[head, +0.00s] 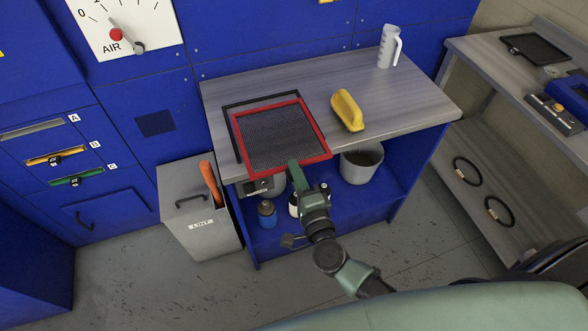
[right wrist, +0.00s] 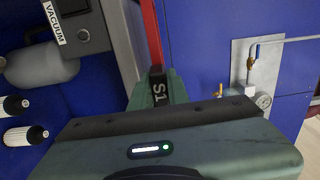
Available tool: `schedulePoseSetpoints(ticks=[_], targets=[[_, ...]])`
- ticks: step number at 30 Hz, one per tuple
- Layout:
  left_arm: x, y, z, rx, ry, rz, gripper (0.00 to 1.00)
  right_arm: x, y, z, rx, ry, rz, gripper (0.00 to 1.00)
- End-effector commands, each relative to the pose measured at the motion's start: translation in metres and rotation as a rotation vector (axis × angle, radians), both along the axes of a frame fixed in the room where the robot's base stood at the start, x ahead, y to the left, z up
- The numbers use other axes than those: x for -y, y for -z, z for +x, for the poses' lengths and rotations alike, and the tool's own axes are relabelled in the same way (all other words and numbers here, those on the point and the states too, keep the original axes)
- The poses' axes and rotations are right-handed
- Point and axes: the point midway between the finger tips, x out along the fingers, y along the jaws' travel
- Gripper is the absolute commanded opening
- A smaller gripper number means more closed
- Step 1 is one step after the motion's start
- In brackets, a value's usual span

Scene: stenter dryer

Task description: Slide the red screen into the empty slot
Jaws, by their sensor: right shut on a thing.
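The red screen (head: 278,137), a red frame around dark mesh, is over the front left of the grey bench. It partly covers a black rectangular outline (head: 228,112) and its near edge reaches the bench's front edge. I cannot tell whether it touches the bench top. My right gripper (head: 297,172) is shut on its near edge. In the right wrist view the red frame (right wrist: 153,35) runs up from the green fingers, by a dark S1 tag (right wrist: 158,88). At left, slot A (head: 32,129) looks empty; slots B (head: 55,156) and C (head: 76,177) show yellow and green fronts. My left gripper is not in view.
On the bench (head: 420,98) stand a yellow scoop-like object (head: 347,110) and a white jug (head: 388,47). A grey LINT bin (head: 200,215) with an orange handle stands between the slots and the bench. A grey bucket (head: 361,163) is under the bench.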

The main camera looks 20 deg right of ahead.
Motion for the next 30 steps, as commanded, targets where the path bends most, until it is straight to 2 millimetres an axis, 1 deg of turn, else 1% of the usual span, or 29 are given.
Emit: schedulePoseSetpoints(ticks=[30], targets=[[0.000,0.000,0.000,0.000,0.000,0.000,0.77,0.002,0.000,-0.052,0.000,-0.001,0.001,0.00]])
